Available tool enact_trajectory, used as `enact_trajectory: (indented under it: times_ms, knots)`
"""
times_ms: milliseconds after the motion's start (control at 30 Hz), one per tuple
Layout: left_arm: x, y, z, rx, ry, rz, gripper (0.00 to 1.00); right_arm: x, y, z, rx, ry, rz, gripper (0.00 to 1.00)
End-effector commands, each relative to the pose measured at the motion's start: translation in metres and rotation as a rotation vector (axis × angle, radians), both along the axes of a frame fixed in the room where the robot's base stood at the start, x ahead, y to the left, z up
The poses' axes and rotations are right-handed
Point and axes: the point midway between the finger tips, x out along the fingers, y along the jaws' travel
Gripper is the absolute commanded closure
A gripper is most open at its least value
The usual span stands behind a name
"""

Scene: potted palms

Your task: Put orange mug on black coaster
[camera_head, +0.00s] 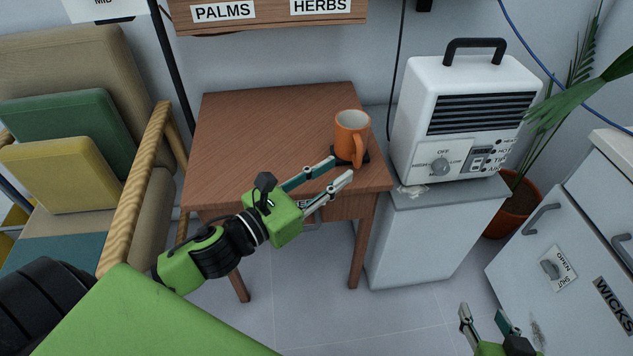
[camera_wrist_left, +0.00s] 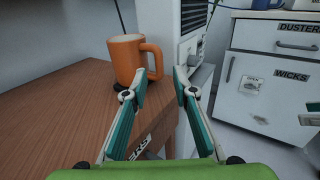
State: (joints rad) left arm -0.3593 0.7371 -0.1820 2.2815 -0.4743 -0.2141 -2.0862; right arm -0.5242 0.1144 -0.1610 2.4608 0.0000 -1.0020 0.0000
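The orange mug (camera_head: 349,128) stands upright on the black coaster (camera_head: 366,158), near the right end of the wooden table. Its handle points toward my left gripper's side. In the left wrist view the mug (camera_wrist_left: 126,60) stands just beyond the left finger, and a dark bit of coaster (camera_wrist_left: 118,87) shows under its base. My left gripper (camera_head: 340,169) is open, its fingertips close in front of the mug and handle, with nothing between them. Whether a finger touches the mug is not clear. My right gripper (camera_head: 482,313) is open and empty at the lower right, away from the table.
The wooden table (camera_head: 250,130) is otherwise bare, with free room left of the mug. A white heater (camera_head: 465,115) stands on a grey cabinet right of the table. A potted palm (camera_head: 515,200) and white drawers (camera_head: 560,235) are further right. A cushioned chair (camera_head: 70,140) is at left.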

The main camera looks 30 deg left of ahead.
Motion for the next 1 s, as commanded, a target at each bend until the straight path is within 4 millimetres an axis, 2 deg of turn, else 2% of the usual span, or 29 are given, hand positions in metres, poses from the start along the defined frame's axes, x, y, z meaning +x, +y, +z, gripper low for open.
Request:
enact_trajectory:
  times_ms: [200, 400, 1000]
  knots:
    - [-0.024, 0.009, -0.001, -0.001, 0.003, 0.000, 0.74, -0.001, 0.000, 0.000, -0.001, 0.003, 0.000, 0.60]
    - [-0.035, 0.014, 0.000, -0.001, 0.001, -0.001, 0.74, -0.001, 0.000, 0.000, 0.000, 0.000, 0.000, 0.60]
    - [-0.036, 0.014, 0.001, 0.001, 0.000, -0.001, 0.74, 0.000, 0.001, 0.000, 0.001, -0.002, 0.001, 0.60]
